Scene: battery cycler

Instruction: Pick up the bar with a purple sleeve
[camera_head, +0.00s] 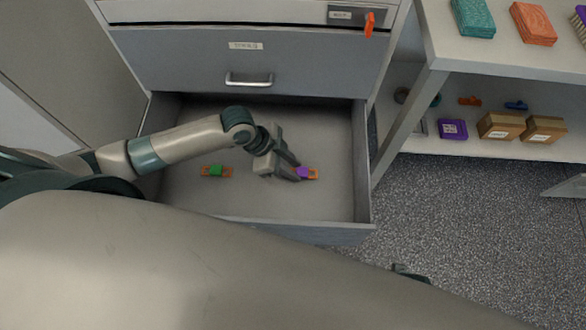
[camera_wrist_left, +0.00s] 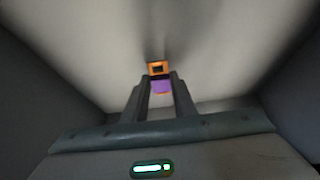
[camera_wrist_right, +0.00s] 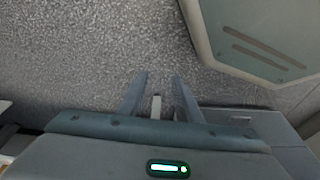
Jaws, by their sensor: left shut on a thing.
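The bar with a purple sleeve (camera_head: 304,173) is at the right part of the open drawer, with an orange end beyond the sleeve. It also shows between the fingertips in the left wrist view (camera_wrist_left: 160,85). My left gripper (camera_head: 296,172) reaches into the drawer and is shut on the bar at its sleeve. I cannot tell whether the bar touches the drawer floor. My right gripper (camera_wrist_right: 160,85) is open and empty, over the speckled floor.
A bar with a green sleeve (camera_head: 216,171) lies in the drawer (camera_head: 330,135) at the left. The drawer walls surround my left gripper. A shelf unit (camera_head: 470,150) at the right holds boxes and small parts. An orange key-like handle (camera_head: 369,25) sticks out above the drawers.

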